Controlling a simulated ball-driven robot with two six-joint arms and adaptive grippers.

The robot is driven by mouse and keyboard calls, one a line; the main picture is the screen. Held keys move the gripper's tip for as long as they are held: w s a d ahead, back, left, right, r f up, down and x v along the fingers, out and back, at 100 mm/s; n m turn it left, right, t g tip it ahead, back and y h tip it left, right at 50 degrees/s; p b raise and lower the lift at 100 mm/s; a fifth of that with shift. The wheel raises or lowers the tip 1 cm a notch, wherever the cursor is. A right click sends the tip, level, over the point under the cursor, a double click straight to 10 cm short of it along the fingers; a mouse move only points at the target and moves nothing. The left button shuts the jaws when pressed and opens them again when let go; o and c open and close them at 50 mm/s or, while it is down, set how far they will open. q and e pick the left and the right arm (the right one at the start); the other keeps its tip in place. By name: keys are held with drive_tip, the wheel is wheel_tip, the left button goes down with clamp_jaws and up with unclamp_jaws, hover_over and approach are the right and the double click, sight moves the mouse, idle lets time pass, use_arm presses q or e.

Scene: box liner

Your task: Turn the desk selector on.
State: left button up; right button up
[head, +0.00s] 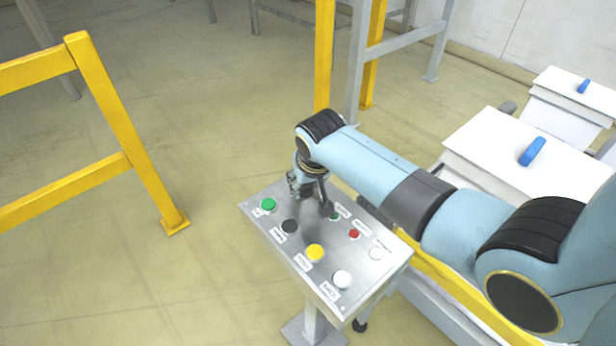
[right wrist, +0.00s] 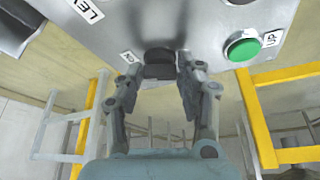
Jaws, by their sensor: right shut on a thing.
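The desk (head: 290,245) is a slanted metal panel on a post in the head view. In the head view my right gripper (head: 312,198) is over the far left part of the panel and hides the selector there. Which way the knob points is hard to tell. My left gripper is not in view.
The panel also has a black button (head: 290,226), a yellow button (head: 315,252), a white button (head: 342,279) and a red lamp (head: 354,233). White boxes with blue handles (head: 532,151) stand right. A yellow railing (head: 125,130) stands left; the floor between is clear.

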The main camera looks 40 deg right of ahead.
drive_tip(key=shift+a+m+h, duration=0.1)
drive_tip(key=shift+m+h, duration=0.2)
drive_tip(key=shift+m, duration=0.3)
drive_tip(key=shift+w, duration=0.1)
drive_tip(key=o, duration=1.2)
drive_tip(key=shift+c, duration=0.2)
drive_tip(key=v, duration=1.2)
